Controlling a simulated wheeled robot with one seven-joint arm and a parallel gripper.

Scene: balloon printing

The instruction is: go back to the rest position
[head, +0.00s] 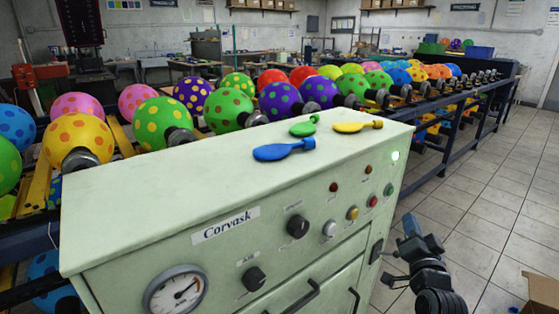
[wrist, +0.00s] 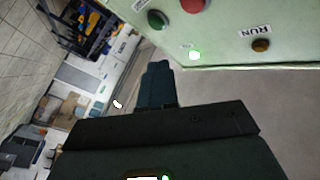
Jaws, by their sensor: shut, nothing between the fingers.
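My gripper (head: 410,224) is beside the right end of the pale green Corvask cabinet (head: 130,205), below its top and apart from the front panel. In the wrist view my gripper's fingers (wrist: 158,82) are together and empty. A corner of the panel shows there, with a green button (wrist: 158,20), a red button (wrist: 192,4), a lit green lamp (wrist: 195,55) and an amber lamp (wrist: 261,45) under the word RUN. The lit lamp also shows in the head view (head: 395,156).
Flat blue (head: 283,150), green (head: 304,126) and yellow (head: 357,127) balloons lie on the cabinet top. Behind it, dotted balloons (head: 228,110) line a long conveyor. A cardboard box (head: 541,290) stands at the lower right. The tiled floor (head: 480,190) on the right is mostly clear.

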